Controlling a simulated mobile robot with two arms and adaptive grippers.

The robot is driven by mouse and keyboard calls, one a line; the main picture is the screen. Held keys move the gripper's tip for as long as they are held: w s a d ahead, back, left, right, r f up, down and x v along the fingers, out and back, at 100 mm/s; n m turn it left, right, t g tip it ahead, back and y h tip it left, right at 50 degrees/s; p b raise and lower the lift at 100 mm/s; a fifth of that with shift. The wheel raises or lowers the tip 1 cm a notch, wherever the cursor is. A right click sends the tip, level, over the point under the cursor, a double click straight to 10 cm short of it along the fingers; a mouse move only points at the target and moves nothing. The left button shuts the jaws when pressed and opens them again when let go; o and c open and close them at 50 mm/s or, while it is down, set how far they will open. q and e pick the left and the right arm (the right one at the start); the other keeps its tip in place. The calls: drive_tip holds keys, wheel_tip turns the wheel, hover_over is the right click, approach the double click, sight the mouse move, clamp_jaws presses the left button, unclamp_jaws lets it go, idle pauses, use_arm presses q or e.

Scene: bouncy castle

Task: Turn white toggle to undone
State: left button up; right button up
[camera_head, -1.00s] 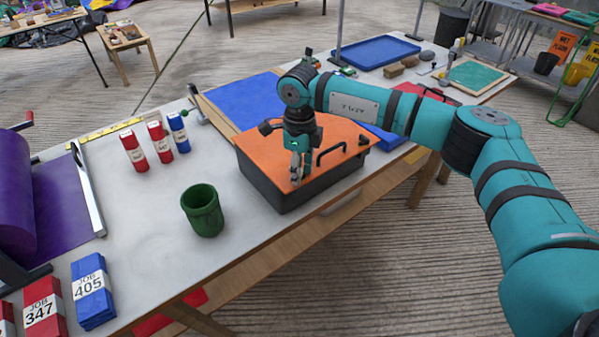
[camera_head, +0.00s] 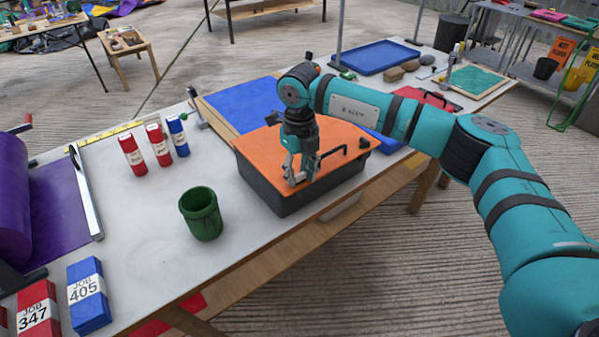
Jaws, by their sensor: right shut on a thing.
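A dark box (camera_head: 265,190) with an orange lid (camera_head: 345,135) stands near the front edge of the white table. My right gripper (camera_head: 295,181) points down at the lid's front left part, with its fingertips at the lid surface. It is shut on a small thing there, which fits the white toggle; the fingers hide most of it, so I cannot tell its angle. A black handle (camera_head: 333,154) lies just right of the fingers, and a dark knob (camera_head: 363,143) sits near the lid's right corner. My left gripper is not in view.
A green cup (camera_head: 201,215) stands left of the box on the white table (camera_head: 130,225). Red and blue packets (camera_head: 178,137) stand behind it. A blue tray (camera_head: 375,54) lies at the far end. The tabletop between cup and packets is clear.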

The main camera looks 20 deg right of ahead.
sight(300, 174)
drive_tip(key=shift+w+r, duration=0.1)
drive_tip(key=shift+r, duration=0.05)
drive_tip(key=o, duration=1.1)
drive_tip(key=shift+o, duration=0.2)
wheel_tip(300, 174, up, 12)
